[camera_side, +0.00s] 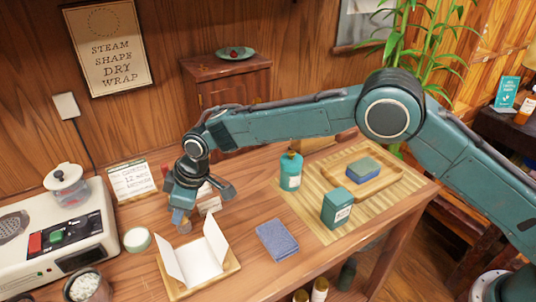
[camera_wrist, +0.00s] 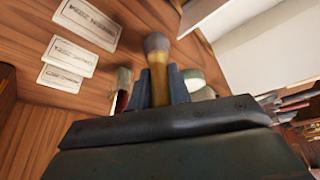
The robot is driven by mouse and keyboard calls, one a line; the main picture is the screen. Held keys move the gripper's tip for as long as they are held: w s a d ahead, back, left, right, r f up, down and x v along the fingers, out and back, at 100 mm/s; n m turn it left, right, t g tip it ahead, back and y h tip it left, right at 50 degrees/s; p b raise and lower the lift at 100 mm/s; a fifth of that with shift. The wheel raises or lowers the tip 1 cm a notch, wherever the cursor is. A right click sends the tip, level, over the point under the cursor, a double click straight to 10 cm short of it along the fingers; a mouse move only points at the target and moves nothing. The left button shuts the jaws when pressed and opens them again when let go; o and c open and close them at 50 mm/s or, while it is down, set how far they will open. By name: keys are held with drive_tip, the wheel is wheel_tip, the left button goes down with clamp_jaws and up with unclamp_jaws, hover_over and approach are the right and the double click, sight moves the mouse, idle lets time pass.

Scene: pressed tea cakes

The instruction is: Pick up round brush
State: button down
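The round brush (camera_wrist: 157,43) has a rounded grey-blue head and a golden handle. In the wrist view the handle lies between the two blue fingers of my gripper (camera_wrist: 162,88), which appear to touch it on both sides. The head sticks out past the fingertips. In the side view my gripper (camera_side: 184,214) points down at the back left of the table, behind the white folded sheet. Only a small brownish bit of the brush (camera_side: 184,228) shows below the fingers there. I cannot tell whether it touches the table.
A second brush (camera_wrist: 122,80) with a red handle lies left of the fingers. A green round tin (camera_side: 137,239) and white sheet on a wooden board (camera_side: 228,270) are near. A blue cloth (camera_side: 277,240), teal bottle (camera_side: 291,170) and teal box (camera_side: 337,208) stand further right.

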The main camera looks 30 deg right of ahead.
drive_tip(key=shift+r, duration=0.1)
wheel_tip(320, 180, up, 20)
idle(1.0)
idle(0.5)
